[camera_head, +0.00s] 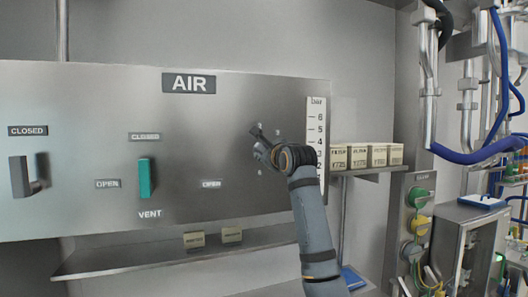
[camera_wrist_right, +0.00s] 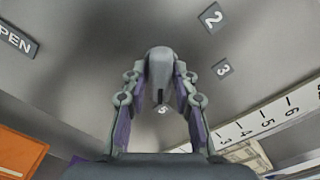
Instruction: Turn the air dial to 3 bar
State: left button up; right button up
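The air dial (camera_head: 256,130) is a grey knob on the right part of the steel panel marked AIR. In the right wrist view the dial (camera_wrist_right: 160,62) sits between the two fingers of my right gripper (camera_wrist_right: 159,75), whose tips lie close against its sides. A dark mark on the knob's end faces a small label that looks like 5 (camera_wrist_right: 163,110). Labels 2 (camera_wrist_right: 211,17) and 3 (camera_wrist_right: 222,68) show to the right; part of the scale is hidden by the gripper. In the head view my right gripper (camera_head: 265,146) covers much of the dial. My left gripper is not in view.
A vertical bar scale (camera_head: 317,125) stands just right of the dial. A green lever (camera_head: 144,178) above VENT and a grey lever (camera_head: 26,175) are on the panel's left. Small labelled blocks (camera_head: 360,156) sit on a shelf at right. Pipes and blue hoses (camera_head: 480,155) are farther right.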

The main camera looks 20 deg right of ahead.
grip_shut()
jog(key=shift+n, duration=0.4)
jog(key=n+b, duration=0.2)
jog(key=n, duration=1.4)
jog(key=shift+f+n, duration=0.1)
jog(key=shift+n, duration=0.3)
